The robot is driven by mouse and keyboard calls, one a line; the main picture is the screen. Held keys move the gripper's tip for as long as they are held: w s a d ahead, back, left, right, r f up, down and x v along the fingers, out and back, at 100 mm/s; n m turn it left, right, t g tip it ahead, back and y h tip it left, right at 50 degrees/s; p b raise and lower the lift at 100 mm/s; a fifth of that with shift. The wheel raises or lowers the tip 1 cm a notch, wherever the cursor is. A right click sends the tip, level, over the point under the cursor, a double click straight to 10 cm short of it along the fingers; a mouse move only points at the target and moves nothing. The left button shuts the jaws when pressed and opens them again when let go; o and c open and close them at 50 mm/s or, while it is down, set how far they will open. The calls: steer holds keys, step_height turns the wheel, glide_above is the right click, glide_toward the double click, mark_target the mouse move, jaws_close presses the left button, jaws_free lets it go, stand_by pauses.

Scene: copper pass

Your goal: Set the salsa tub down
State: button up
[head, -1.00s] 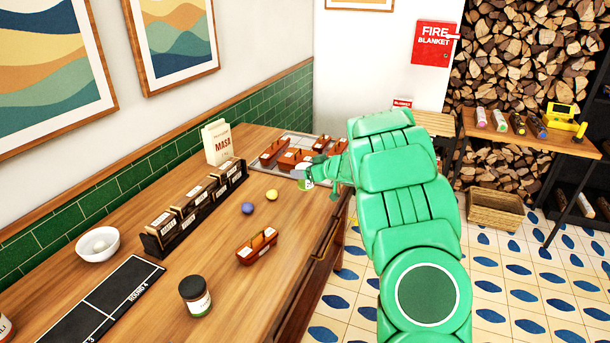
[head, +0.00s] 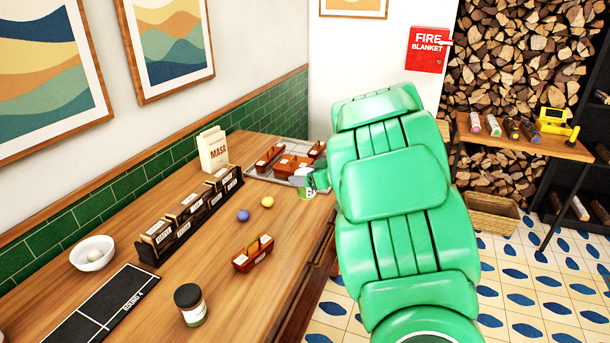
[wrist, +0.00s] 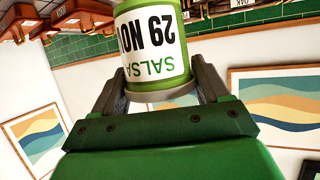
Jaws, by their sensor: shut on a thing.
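The salsa tub (wrist: 152,45) is a green and white cylinder labelled "SALSA 29 NOV", and its lettering appears upside down in the wrist view. My gripper (wrist: 163,95) is shut on it, one dark finger on each side. In the head view the tub (head: 306,191) is small and partly hidden by my gripper (head: 312,181) and green arm. It is at the near right edge of the tray area on the counter. I cannot tell whether its base touches the surface.
A metal tray (head: 258,174) with several brown wooden carriers is at the counter's far end. A masa bag (head: 213,150), a rack of dark boxes (head: 192,212), two balls, a wooden carrier (head: 253,253) and a dark-lidded jar (head: 190,304) stand nearer. Bare counter lies between them.

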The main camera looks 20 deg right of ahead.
steer(key=shift+s+a+r, duration=0.1)
steer(key=shift+s+r, duration=0.05)
steer(key=shift+s, duration=0.25)
